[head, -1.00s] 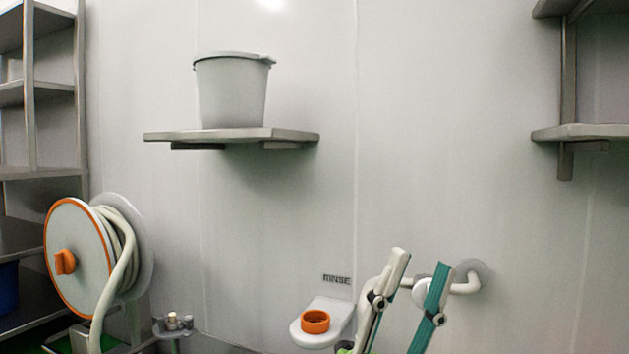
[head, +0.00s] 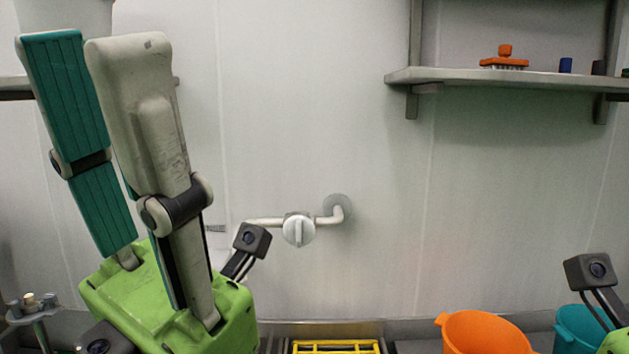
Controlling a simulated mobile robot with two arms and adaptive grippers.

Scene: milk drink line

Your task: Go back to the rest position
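My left gripper (head: 90,42) stands upright at the left, large and close to the camera. It has a green body, one finger showing a ribbed teal pad and one showing a pale grey back. Its fingers are apart, with nothing seen between them. It hides part of the wall and the left shelf. Of my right gripper, only a green corner (head: 617,342) and its dark wrist camera show at the lower right edge; its fingers are out of view.
A wall pipe with a grey valve (head: 298,230) is in the middle. A yellow crate (head: 337,346), an orange bucket (head: 482,335) and a teal bucket (head: 577,330) stand low in front. A wall shelf (head: 500,78) at upper right holds an orange item (head: 503,60). The wall between is clear.

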